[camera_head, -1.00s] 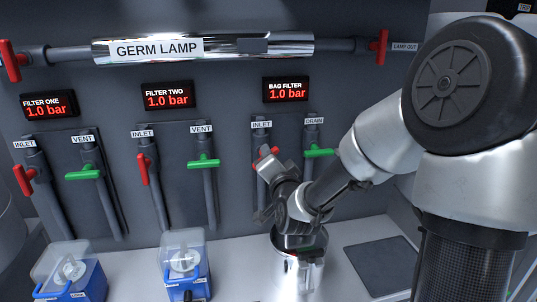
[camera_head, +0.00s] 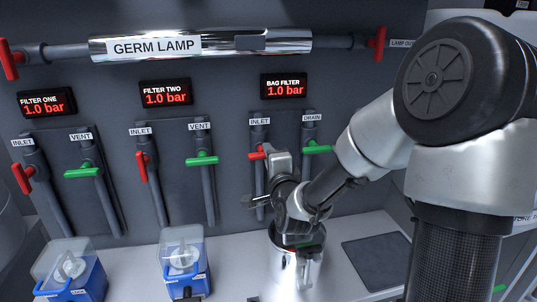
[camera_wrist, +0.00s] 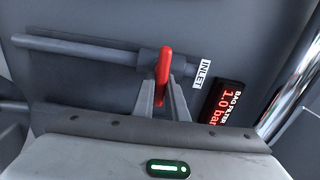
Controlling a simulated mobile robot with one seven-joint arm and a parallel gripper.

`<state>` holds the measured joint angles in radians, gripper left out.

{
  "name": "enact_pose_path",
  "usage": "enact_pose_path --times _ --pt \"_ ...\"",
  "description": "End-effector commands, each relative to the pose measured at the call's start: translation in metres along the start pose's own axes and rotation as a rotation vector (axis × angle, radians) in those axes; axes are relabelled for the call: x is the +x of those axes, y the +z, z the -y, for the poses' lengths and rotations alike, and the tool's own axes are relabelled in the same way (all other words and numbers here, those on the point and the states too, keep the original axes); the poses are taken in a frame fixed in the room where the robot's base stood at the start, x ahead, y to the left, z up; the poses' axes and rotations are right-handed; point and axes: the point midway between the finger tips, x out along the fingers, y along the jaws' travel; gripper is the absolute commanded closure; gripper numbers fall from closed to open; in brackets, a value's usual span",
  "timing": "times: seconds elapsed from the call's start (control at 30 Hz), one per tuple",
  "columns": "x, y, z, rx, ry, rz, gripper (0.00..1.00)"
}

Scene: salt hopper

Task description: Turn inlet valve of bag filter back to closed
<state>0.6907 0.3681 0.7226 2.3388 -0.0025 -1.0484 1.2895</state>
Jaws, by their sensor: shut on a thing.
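The bag filter's inlet valve has a red handle (camera_head: 257,155) below the INLET label (camera_head: 260,122) and the BAG FILTER display (camera_head: 284,86), which reads 1.0 bar. In the head view the handle points left, across its grey pipe. My gripper (camera_head: 268,156) is at the handle and covers part of it. In the wrist view the red handle (camera_wrist: 163,66) stands between the two grey fingers (camera_wrist: 163,98), which are shut on it. The INLET label (camera_wrist: 202,73) is beside it.
The green drain handle (camera_head: 317,149) is close to the right of my gripper. A shiny metal vessel (camera_head: 297,272) stands on the bench below my wrist. Blue boxes with clear lids (camera_head: 182,252) stand to the left. The GERM LAMP tube (camera_head: 240,45) runs above.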

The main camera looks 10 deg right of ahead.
Motion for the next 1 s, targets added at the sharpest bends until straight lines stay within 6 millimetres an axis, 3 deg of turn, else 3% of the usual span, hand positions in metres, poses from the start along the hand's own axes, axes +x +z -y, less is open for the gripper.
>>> enact_pose_path --times 0.43,0.47,0.57,1.0 --pt "0.0010 -0.0003 0.0027 0.008 -0.007 -0.001 1.00" --pt "0.0010 -0.0003 0.0027 0.008 -0.006 -0.001 0.82" --pt "0.0008 -0.0002 0.0022 0.008 -0.005 -0.001 0.69" --pt "0.0022 0.0007 0.0003 0.008 -0.002 0.000 0.69"
